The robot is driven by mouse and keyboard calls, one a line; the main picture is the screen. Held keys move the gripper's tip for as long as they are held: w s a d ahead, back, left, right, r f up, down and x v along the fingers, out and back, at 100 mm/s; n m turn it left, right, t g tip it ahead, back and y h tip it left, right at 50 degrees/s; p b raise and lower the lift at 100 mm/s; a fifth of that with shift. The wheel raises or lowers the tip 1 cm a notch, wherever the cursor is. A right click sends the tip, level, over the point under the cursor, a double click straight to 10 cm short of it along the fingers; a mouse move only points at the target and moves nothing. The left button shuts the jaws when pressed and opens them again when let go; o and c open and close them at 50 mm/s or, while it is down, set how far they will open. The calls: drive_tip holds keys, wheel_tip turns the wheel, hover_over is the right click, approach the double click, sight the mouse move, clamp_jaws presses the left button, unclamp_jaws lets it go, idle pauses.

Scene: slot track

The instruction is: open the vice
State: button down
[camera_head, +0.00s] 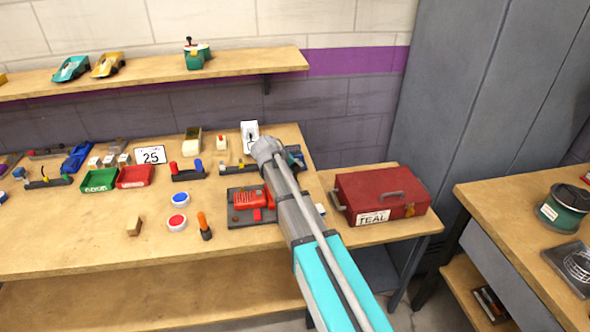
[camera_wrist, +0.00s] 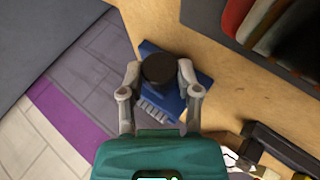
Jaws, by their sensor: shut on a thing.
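In the wrist view my gripper (camera_wrist: 159,74) has its two grey fingers on either side of a dark round knob (camera_wrist: 158,66) and is shut on it. The knob stands over a blue block (camera_wrist: 193,97) with a row of pale marks on one edge. In the head view a blue piece with a dark part (camera_head: 297,157) shows just right of my arm, near the bench's back right corner; my arm hides the gripper there. I cannot tell for certain which object is the vice; the blue block under the knob is the one in contact.
A red toolbox (camera_head: 381,196) stands right of the bench. A red ribbed object (camera_head: 248,200) sits on a dark plate beside my arm. Green (camera_head: 99,180) and red (camera_head: 135,177) bins are further left.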

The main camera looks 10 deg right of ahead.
idle(0.3)
drive_tip(key=shift+c, duration=1.5)
unclamp_jaws()
drive_tip(key=shift+r+y+p, duration=0.1)
drive_tip(key=shift+y+p, duration=0.4)
